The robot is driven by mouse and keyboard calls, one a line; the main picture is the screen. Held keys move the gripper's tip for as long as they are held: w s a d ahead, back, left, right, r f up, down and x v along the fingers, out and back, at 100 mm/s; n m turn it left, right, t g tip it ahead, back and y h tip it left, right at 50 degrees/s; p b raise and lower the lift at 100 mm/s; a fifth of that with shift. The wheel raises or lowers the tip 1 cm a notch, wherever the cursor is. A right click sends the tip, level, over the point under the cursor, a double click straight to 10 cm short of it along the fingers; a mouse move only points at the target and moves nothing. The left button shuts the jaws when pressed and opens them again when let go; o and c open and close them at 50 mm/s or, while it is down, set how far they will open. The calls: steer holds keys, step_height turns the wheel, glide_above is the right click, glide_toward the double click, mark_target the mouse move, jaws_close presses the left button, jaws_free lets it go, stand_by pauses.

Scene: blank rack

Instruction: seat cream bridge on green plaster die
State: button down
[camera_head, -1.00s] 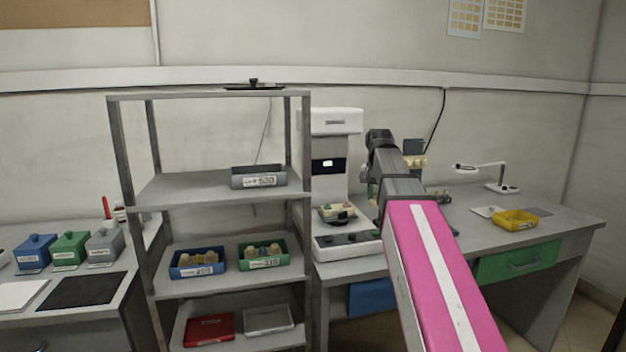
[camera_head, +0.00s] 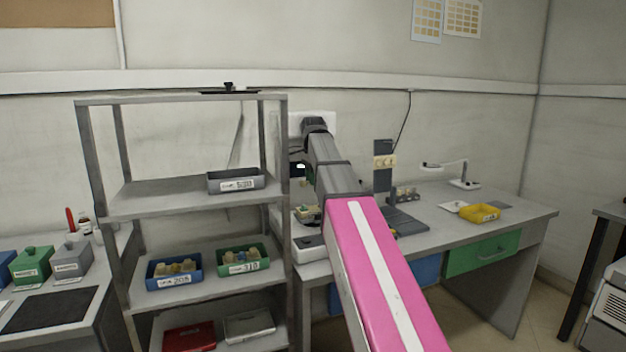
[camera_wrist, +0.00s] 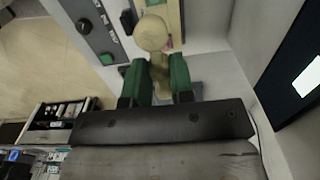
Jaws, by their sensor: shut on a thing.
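In the wrist view my gripper (camera_wrist: 157,76) has two green fingers, shut on a cream piece (camera_wrist: 158,68) that I take to be the cream bridge. A rounded cream end (camera_wrist: 152,33) shows just beyond the fingertips; I cannot tell whether it is part of the same piece. In the head view my arm hides most of the gripper, in front of the white machine. A small greenish and cream piece (camera_head: 307,213) sits low on that machine. It may be the green plaster die, but it is too small to be sure.
A grey rack (camera_head: 150,200) stands left of the machine, with a grey bin (camera_head: 236,181), a blue bin (camera_head: 173,272) and a green bin (camera_head: 243,262) on its shelves.

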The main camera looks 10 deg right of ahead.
glide_above(313, 208)
steer(key=shift+s+f, duration=0.15)
steer(key=shift+f, duration=2.75)
steer(key=shift+f, duration=1.2)
steer(key=c, duration=0.9)
jaws_free()
step_height(313, 208, up, 10)
steer(key=shift+r, duration=0.45)
